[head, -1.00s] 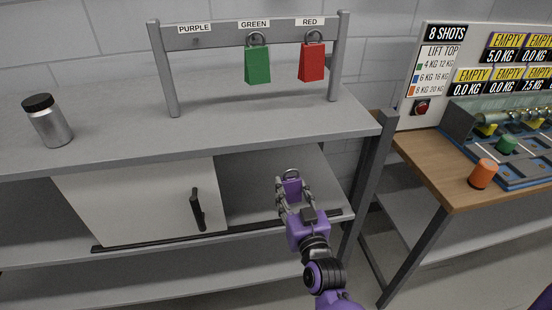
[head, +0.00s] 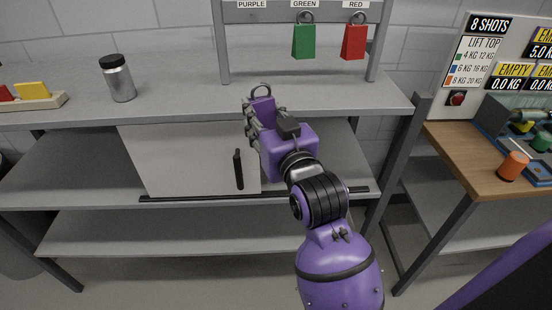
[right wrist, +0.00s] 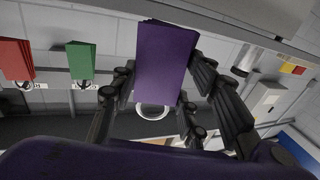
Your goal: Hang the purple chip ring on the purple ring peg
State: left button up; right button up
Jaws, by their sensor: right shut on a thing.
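My right gripper (head: 258,122) is shut on the purple chip ring (head: 263,105), a purple bundle of chips with a dark metal ring upright above it. It appears in front of the bench's front edge, below the hanging rack. The right wrist view shows the purple chips (right wrist: 165,62) between the fingers, with the ring (right wrist: 152,110) beyond them. The rack's crossbar (head: 275,15) bears a PURPLE label (head: 251,4) at its left, with nothing hanging below it. The purple peg itself is not clear. My left gripper is not in view.
Green chips (head: 304,41) and red chips (head: 354,42) hang on the rack, right of the purple place. A metal jar (head: 118,80) and a tray (head: 45,102) with blocks stand left on the bench. The rack's left post (head: 220,45) is near. The benchtop below the rack is clear.

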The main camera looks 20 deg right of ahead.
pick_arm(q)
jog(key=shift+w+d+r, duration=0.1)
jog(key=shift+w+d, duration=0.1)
pick_arm(e)
jog(key=w+d+r+h, duration=0.1)
jog(key=w+r, duration=0.9)
jog(key=r, duration=0.1)
jog(key=shift+w+d+m, duration=0.15)
jog(key=shift+w+m, duration=0.15)
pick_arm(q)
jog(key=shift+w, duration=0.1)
